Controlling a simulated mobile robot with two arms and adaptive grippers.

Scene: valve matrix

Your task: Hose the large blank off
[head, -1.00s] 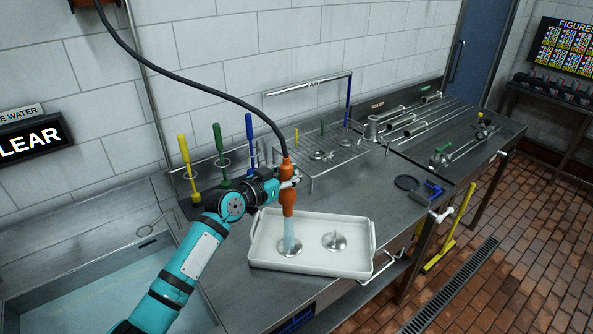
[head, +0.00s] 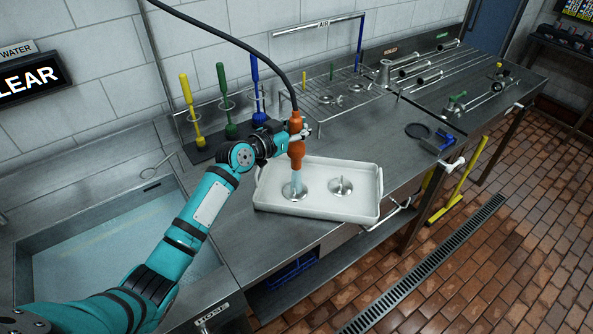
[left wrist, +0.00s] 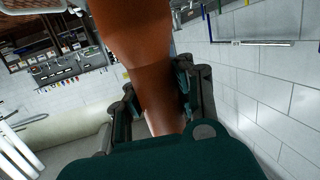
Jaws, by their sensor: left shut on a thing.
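My left gripper (head: 298,136) is shut on the orange hose nozzle (head: 296,150) and holds it upright above the white tray (head: 318,211). In the left wrist view the nozzle (left wrist: 150,62) runs between the fingers (left wrist: 158,98). A pale blue jet (head: 296,179) falls from the nozzle onto the left of two metal discs. This left disc (head: 287,192), apparently the larger blank, lies flat in the tray, partly hidden by the jet. The other metal disc (head: 341,188), with an upright stem, lies to its right, clear of the jet. My right gripper is not in view.
The black hose (head: 235,40) arches from above to the nozzle. Yellow, green and blue brushes (head: 224,100) stand behind my arm. A sink (head: 105,255) is at left. A wire rack (head: 335,92) with parts stands behind the tray.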

